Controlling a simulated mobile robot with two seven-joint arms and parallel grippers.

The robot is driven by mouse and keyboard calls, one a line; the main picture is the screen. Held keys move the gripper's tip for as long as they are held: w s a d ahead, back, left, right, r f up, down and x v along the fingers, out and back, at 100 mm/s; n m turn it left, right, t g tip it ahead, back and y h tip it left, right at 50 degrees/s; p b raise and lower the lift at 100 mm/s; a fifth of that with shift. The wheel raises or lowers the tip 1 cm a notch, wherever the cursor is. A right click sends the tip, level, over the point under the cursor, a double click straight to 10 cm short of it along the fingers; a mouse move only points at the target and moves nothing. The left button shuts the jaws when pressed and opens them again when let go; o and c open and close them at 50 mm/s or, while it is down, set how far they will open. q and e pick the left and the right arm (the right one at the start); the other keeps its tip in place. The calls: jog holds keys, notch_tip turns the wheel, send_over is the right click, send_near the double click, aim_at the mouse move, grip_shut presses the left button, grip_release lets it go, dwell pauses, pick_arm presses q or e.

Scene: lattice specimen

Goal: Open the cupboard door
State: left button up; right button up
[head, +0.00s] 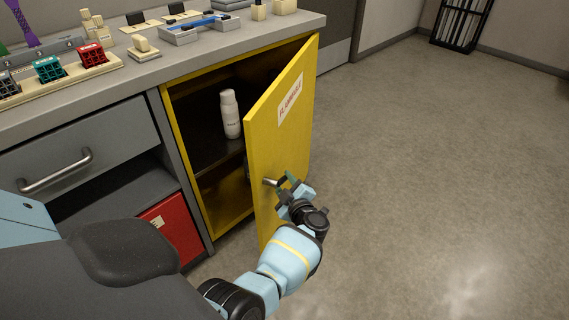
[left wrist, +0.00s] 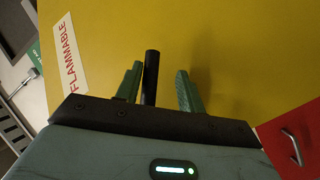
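The yellow cupboard door (head: 283,120), labelled FLAMMABLE, stands ajar, swung outward from the cupboard (head: 227,212). The door also fills most of the left wrist view (left wrist: 240,60). My left gripper (head: 289,185) is at the door's handle (head: 269,182). In the left wrist view the dark handle bar (left wrist: 151,78) lies between the two green fingers of my left gripper (left wrist: 158,88). The bar is close to the left finger, with a gap to the right finger, so the gripper is open around it. My right gripper is not in view.
A white bottle (head: 230,114) stands on the cupboard's shelf. A grey drawer (head: 82,150) and a red box (head: 172,230) are left of the cupboard. The worktop (head: 210,45) holds several small items. The floor (head: 430,150) right of the door is clear.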

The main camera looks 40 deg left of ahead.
pick_arm(q)
jog(key=f+p+v, duration=0.1)
jog(key=v, duration=0.6)
jog(key=shift+s+d+r+p, duration=0.25)
jog(key=shift+r+p, duration=0.1)
jog(key=shift+r, duration=0.1)
jog(key=shift+c, duration=0.5)
